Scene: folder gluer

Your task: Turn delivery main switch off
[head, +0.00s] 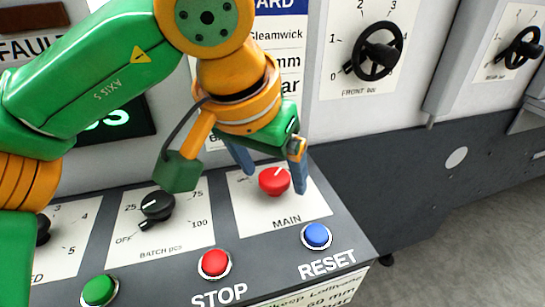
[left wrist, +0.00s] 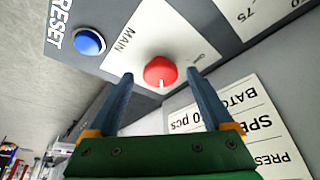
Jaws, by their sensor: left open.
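The red MAIN switch knob (head: 274,181) sits on a white plate marked MAIN (head: 287,222) on the sloped console. It also shows in the left wrist view (left wrist: 160,71), with a white pointer line on it. My left gripper (head: 272,180) is open, its two blue fingers on either side of the knob in the head view. In the left wrist view the fingertips (left wrist: 159,75) also flank the knob; I cannot tell whether they touch it. My right gripper is not in view.
A blue RESET button (head: 316,236), a red STOP button (head: 214,264) and a green button (head: 99,290) line the console's front. A black BATCH knob (head: 157,205) is to the left. Handwheels (head: 375,52) are on the wall panel behind. Grey floor is open at right.

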